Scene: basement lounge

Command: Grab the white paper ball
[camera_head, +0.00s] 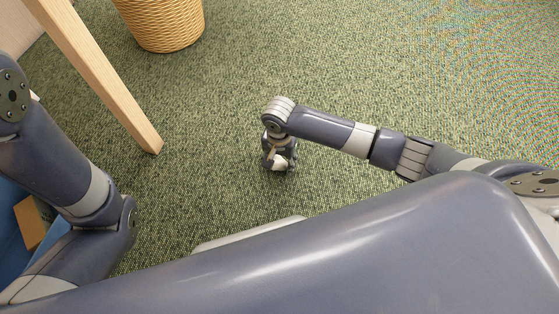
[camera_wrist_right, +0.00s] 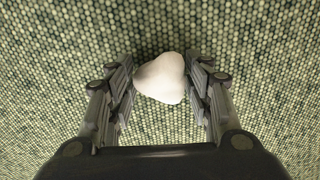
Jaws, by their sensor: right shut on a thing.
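The white paper ball (camera_wrist_right: 162,78) sits between the two fingers of my right gripper (camera_wrist_right: 160,85) in the right wrist view. The fingers press on it from both sides, and green carpet shows behind it. In the head view, my right gripper (camera_head: 279,163) points down close to the carpet, and the paper ball (camera_head: 280,162) shows as a small white patch between its fingers. I cannot tell whether the ball still touches the carpet. My left arm shows at the left edge of the head view, but its gripper is out of view.
A wicker basket (camera_head: 163,22) stands on the carpet at the upper left. A wooden leg (camera_head: 98,72) comes down to the carpet left of my right gripper. An orange-brown item (camera_head: 30,222) and something blue lie at the left edge. The carpet (camera_head: 400,70) beyond my right arm is clear.

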